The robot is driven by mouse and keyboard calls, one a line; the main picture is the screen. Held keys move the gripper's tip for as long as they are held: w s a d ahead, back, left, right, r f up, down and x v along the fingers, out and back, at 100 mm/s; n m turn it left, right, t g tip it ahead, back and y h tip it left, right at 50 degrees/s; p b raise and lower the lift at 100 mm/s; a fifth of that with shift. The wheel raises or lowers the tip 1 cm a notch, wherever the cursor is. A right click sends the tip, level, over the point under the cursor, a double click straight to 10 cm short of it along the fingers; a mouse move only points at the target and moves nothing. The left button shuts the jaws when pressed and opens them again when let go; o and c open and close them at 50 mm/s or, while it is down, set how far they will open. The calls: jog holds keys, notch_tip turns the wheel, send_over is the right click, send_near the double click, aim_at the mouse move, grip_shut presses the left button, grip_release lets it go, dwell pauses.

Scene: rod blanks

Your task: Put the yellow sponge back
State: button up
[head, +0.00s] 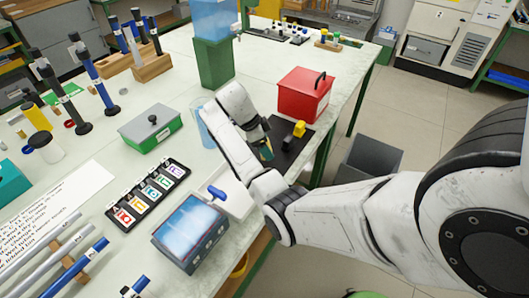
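A small yellow block (299,129), which looks like the yellow sponge, is at the black mat or tray (303,145) near the table's right edge. A darker part shows just below its left side; I cannot tell what that is. My gripper (266,150) points down over the left part of the black mat, to the left of the yellow block, and appears apart from it. My wrist hides much of the fingers, so I cannot tell whether they are open or shut, or whether something greenish is between them.
A red box with a black handle (304,95) stands behind the mat. A grey lidded box (151,129) is left. A grey bin (370,162) stands off the table's right edge.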

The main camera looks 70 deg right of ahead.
jog(key=shift+f+p, duration=0.3)
jog(key=shift+f, duration=1.25)
jog(key=shift+f, duration=0.1)
jog(key=o, duration=0.9)
jog(key=shift+c, duration=0.2)
jog(key=p+v, duration=0.2)
jog(key=v, duration=1)
jog(key=shift+p, duration=0.3)
